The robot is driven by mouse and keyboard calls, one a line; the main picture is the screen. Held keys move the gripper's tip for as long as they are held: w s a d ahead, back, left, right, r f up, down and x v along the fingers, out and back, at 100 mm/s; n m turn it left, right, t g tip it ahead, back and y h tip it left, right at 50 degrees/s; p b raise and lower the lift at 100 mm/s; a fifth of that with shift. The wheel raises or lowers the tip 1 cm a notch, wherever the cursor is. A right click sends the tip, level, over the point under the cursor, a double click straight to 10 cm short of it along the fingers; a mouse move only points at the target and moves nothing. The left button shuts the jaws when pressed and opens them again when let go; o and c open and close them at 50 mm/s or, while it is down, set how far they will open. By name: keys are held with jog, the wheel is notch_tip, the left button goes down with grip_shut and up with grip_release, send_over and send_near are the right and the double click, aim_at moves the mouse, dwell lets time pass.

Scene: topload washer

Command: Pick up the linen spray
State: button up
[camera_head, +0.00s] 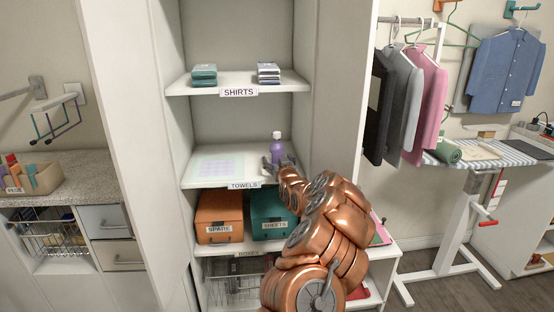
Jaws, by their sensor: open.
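The linen spray (277,150) is a small purple bottle standing upright on the shelf labelled TOWELS (205,178), right of the middle of that shelf. My gripper (276,163) is at the bottle's lower part, with its dark fingers open and appearing on either side of it. I cannot tell whether the fingers touch the bottle. My copper arm comes up from the lower right and covers part of the shelf's right side.
A flat pale patterned mat (217,166) lies on the shelf left of the bottle. Folded shirts (204,75) sit on the shelf above. An orange box (219,215) and a green box (268,207) stand below. Cabinet side walls stand close on both sides.

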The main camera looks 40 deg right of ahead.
jog(key=shift+w, duration=0.1)
jog(key=shift+c, duration=0.4)
jog(key=c, duration=1.5)
